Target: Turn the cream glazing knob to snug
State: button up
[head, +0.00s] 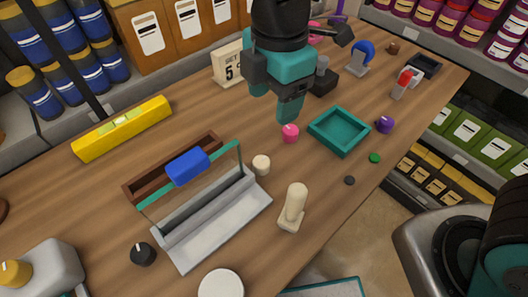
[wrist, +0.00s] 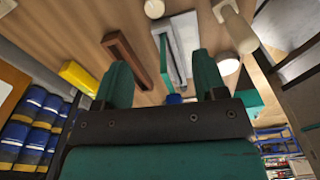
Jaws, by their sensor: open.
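The cream knob (head: 262,165) stands on the wooden table at the right end of a glazing fixture, a grey channel (head: 225,222) with a teal-edged clear pane and a blue block (head: 187,167). In the wrist view the cream knob (wrist: 154,8) is at the top edge, partly cut off. My gripper (head: 287,112) is above the table, behind and above the knob, apart from it. In the wrist view its two teal fingers (wrist: 163,72) are spread with nothing between them. The knob's pointer direction is too small to tell.
A cream upright handle (head: 294,205) on a square base stands right of the channel. A pink knob (head: 290,133) and a teal tray (head: 339,132) are near my gripper. A black knob (head: 143,254) and white disc (head: 221,284) are in front. A yellow level (head: 122,128) lies at left.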

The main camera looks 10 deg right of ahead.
aim_at(262, 161)
jog(key=f, duration=0.6)
jog(key=a+f+n+p, duration=0.1)
jog(key=f, duration=0.5)
jog(key=f+n, duration=0.1)
jog(key=f, duration=0.5)
jog(key=shift+w+a+h, duration=0.3)
jog(key=shift+w+a, duration=0.05)
jog(key=shift+w, duration=0.05)
jog(key=shift+c, duration=0.5)
jog(key=c, duration=0.8)
